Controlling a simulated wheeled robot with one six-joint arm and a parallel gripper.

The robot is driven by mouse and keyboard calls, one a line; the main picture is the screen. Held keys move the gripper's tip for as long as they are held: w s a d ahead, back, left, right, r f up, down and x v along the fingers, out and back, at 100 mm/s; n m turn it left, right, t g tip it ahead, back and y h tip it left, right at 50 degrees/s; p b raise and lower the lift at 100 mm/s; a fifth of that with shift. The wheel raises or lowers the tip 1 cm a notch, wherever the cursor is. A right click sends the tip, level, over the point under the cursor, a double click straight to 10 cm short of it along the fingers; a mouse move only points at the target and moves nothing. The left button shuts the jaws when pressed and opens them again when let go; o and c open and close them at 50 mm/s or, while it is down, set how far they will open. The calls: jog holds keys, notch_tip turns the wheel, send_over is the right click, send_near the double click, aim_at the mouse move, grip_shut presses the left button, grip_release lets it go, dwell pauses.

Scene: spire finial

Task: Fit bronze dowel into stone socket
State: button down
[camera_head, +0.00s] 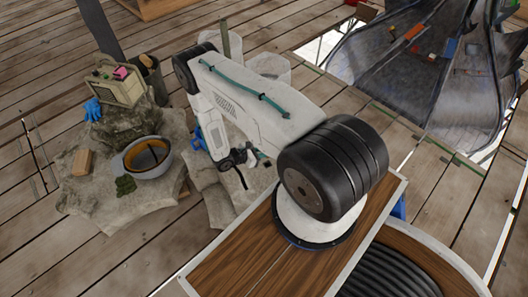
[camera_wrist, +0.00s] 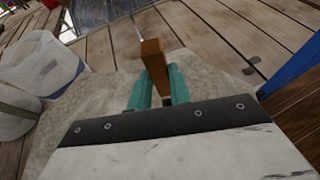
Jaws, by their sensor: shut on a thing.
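My gripper (camera_wrist: 160,88) has two teal fingers, shut on an orange-brown bar, which looks like the bronze dowel (camera_wrist: 154,62). The bar sticks out beyond the fingertips and tilts slightly left in the wrist view. Below it lies a pale grey stone slab (camera_wrist: 100,96). I cannot make out a socket hole in the stone; the fingers and wrist cover part of it. In the head view my arm hides most of the gripper, and the dowel cannot be made out. Stone blocks (camera_head: 222,205) show below the wrist there.
To the left, a stone heap (camera_head: 95,205) bears a grey bowl (camera_head: 150,172), a tan block (camera_head: 82,162) and a beige radio-like box (camera_head: 112,88). Pale sacks or buckets (camera_head: 268,66) stand behind my arm; white ones also show in the wrist view (camera_wrist: 40,62). Plank floor (camera_head: 60,265) is open at front left.

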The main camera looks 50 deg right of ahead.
send_over(263, 166)
jog(key=shift+s+d+f, duration=0.1)
jog(key=shift+f, duration=2.6)
jog(key=shift+f, duration=2.3)
jog(key=c, duration=1.2)
grip_release()
jog(key=v, duration=0.8)
jog(key=shift+d, duration=0.1)
